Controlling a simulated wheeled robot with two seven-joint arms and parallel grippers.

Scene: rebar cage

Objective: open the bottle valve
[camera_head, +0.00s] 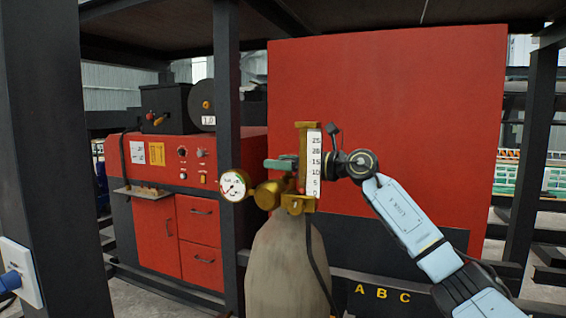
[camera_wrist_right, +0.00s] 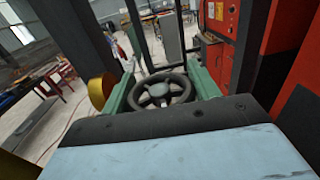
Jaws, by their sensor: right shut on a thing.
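The grey gas bottle (camera_head: 287,265) stands upright in the middle of the head view, with a brass regulator (camera_head: 267,195) and a round gauge (camera_head: 234,185) on top. A flowmeter with a number scale (camera_head: 314,165) stands upright beside them. The bottle valve is a dark round handwheel (camera_wrist_right: 158,91) in the right wrist view. My right gripper (camera_wrist_right: 160,78) has its green fingers on both sides of the wheel and is shut on it. In the head view the right gripper (camera_head: 283,163) shows partly behind the flowmeter, and the wheel is hidden there. My left gripper is out of view.
A large red panel (camera_head: 390,110) stands close behind the bottle. A red machine with drawers (camera_head: 165,205) is at the left. Dark posts (camera_head: 227,130) frame the space. A dark hose (camera_head: 318,265) hangs down the bottle's right side.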

